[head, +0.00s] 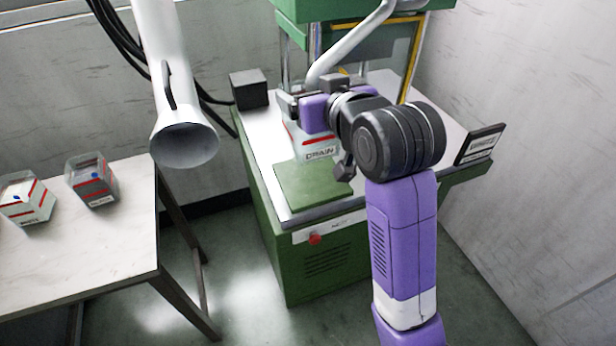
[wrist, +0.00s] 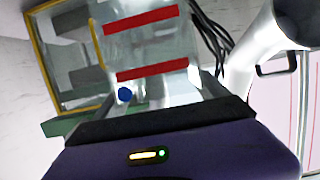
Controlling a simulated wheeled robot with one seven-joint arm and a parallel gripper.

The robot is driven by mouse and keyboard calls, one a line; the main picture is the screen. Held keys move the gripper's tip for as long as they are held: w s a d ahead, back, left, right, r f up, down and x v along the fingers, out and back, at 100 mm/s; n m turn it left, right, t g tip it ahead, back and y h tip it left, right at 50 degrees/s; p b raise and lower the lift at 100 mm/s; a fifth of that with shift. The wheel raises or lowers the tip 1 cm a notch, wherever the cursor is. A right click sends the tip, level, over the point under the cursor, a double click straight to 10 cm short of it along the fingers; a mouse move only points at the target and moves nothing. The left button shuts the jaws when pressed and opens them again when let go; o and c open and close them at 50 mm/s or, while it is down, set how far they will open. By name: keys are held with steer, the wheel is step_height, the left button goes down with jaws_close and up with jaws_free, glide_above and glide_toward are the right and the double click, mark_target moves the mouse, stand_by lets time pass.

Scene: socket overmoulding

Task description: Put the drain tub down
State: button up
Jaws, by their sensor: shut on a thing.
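The drain tub (head: 319,152) is a pale, clear-sided box with red stripes and a "DRAIN" label. It is over the green machine's white worktop, just behind the green mat (head: 313,193). My gripper (head: 291,104) is shut on the tub at its upper part. In the wrist view the tub (wrist: 145,52) shows close up, with two red bands and a blue spot, beyond the dark edge of my gripper. My gripper and arm hide part of the tub. I cannot tell whether its base touches the worktop.
The green machine (head: 325,265) has upright posts and a yellow-edged guard behind my arm. A black box (head: 249,90) sits at the worktop's back left, a dark sign (head: 481,145) at right. A white duct (head: 185,140) hangs left. Two tubs (head: 92,182) (head: 26,200) stand on the left table (head: 100,250).

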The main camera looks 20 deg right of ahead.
steer(key=shift+w+d+r, duration=0.1)
steer(key=shift+r, duration=0.2)
step_height(320, 180, down, 9)
steer(key=shift+f+b, duration=0.2)
steer(key=shift+b, duration=0.55)
steer(key=shift+f, duration=0.1)
steer(key=o, duration=1.8)
steer(key=shift+c, duration=0.2)
